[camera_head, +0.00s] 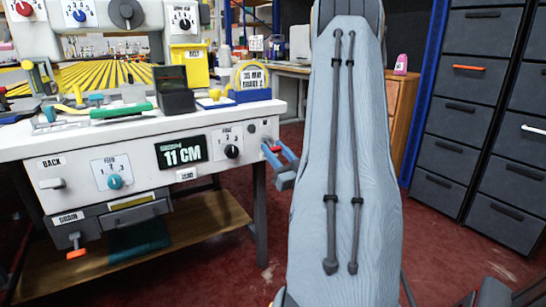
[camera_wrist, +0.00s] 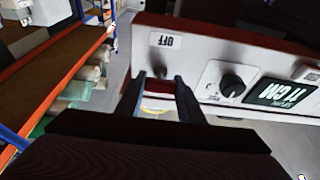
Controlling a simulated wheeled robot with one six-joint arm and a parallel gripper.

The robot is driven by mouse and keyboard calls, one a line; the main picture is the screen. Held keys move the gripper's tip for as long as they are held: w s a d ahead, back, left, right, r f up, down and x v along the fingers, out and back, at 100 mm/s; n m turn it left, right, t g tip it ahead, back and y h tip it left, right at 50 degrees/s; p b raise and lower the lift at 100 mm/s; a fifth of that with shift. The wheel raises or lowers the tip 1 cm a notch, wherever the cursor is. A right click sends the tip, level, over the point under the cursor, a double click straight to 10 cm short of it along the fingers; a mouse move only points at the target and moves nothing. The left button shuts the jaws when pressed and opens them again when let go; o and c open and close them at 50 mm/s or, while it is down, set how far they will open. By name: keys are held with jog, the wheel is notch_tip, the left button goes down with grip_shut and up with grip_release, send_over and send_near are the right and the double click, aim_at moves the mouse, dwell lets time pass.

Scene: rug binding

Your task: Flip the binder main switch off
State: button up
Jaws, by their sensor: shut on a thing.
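The binder's main switch shows as a small red piece (camera_head: 276,149) at the right end of the white machine front in the head view. In the wrist view its red part (camera_wrist: 158,85) lies between the two dark fingers of my gripper (camera_wrist: 160,88). The head view shows my gripper (camera_head: 279,155) shut on it, coming from the right. An upside-down OFF label (camera_wrist: 165,40) is on the white panel beside the switch in the wrist view. The fingers and arm partly hide the switch, so its exact position is unclear.
A black knob (camera_head: 232,151), an 11 CM display (camera_head: 181,152) and a teal FEED knob (camera_head: 114,182) are on the panel. An orange-tipped drain lever (camera_head: 76,253) hangs below. Dark drawer cabinets (camera_head: 466,105) stand at right. Red floor (camera_head: 440,240) is open between.

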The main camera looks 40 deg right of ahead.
jog(key=shift+w+f+t+h+b, duration=0.25)
jog(key=shift+f+t+h+b, duration=0.3)
jog(key=shift+t+b, duration=0.6)
jog(key=o, duration=1.1)
jog(key=shift+c, duration=0.2)
jog(key=shift+b, duration=0.3)
jog(key=shift+b+v, duration=0.8)
jog(key=shift+b, duration=0.1)
jog(key=b+v, duration=0.6)
jog(key=b, duration=0.1)
jog(key=shift+b, duration=0.4)
